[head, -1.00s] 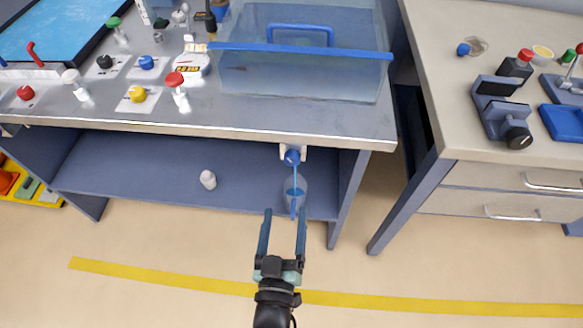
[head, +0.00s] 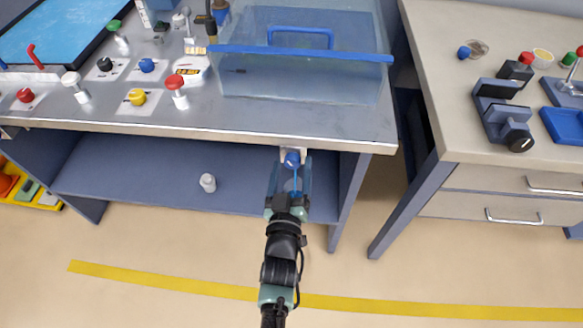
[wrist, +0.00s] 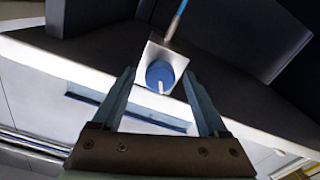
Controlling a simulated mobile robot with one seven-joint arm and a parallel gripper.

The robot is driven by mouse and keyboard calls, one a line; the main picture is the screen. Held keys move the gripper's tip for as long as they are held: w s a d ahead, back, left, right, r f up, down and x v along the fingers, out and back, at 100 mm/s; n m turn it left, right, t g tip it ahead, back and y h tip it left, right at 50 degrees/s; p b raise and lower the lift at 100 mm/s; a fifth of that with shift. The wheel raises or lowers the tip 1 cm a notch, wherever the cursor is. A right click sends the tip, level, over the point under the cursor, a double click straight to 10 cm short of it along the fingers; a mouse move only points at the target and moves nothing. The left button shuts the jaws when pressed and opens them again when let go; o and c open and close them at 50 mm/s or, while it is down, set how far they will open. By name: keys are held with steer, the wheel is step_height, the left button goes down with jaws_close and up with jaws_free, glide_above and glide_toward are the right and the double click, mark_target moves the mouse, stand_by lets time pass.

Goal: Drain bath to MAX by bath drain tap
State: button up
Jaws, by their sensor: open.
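The bath (head: 300,75) is a clear tank holding bluish liquid on the metal counter, with a blue bar along its front. I cannot read a MAX mark on it. The bath drain tap (head: 292,158), with a round blue knob, sits on a pale plate under the counter's front edge; it also shows in the wrist view (wrist: 160,73). A thin blue stream (head: 296,178) runs from it. My gripper (head: 290,167) is open, its fingers pointing at the tap. In the wrist view the fingers (wrist: 160,85) stand either side of the knob, apparently without gripping it.
The counter's front edge (head: 210,138) lies just above the tap. Several coloured valves, such as a red one (head: 176,90), stand on the counter at left. My gripper largely hides the vessel below the tap.

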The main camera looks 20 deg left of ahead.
jaws_close()
stand_by(0.4)
steer(key=shift+m, duration=0.3)
steer(key=shift+m+b, duration=0.6)
steer(key=shift+m, duration=0.3)
steer(key=shift+m+b, duration=0.55)
steer(key=shift+m, duration=0.95)
jaws_free()
